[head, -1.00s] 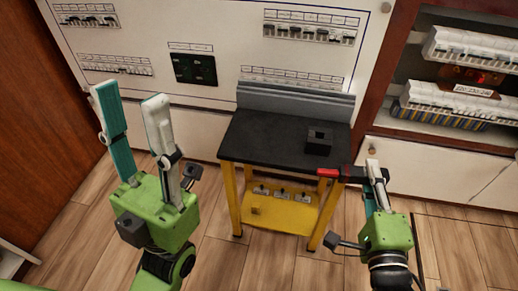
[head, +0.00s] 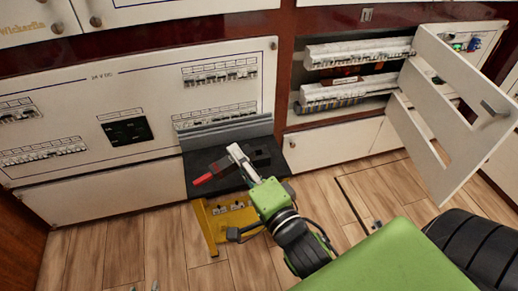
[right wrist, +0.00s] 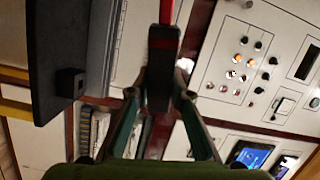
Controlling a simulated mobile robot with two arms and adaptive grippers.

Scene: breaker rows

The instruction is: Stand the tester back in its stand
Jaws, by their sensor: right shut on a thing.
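The tester is a dark bar (head: 222,166) with a red end (head: 203,179). My right gripper (head: 236,153) is shut on it and holds it over the black table top, tilted, with the red end toward the lower left. In the right wrist view the tester's dark body (right wrist: 160,75) is between the fingers (right wrist: 158,92), its red end pointing away. The stand, a small black block with a socket, is on the table (head: 261,156), partly behind my gripper, and shows in the right wrist view (right wrist: 70,83). Only tiny teal tips, perhaps my left gripper's, show at the bottom edge.
The black-topped table (head: 200,160) has a grey back ledge (head: 228,131) and a yellow frame (head: 215,228). Breaker panels line the wall behind. A white cabinet door (head: 440,95) stands open at the right. Wooden floor is clear to the left.

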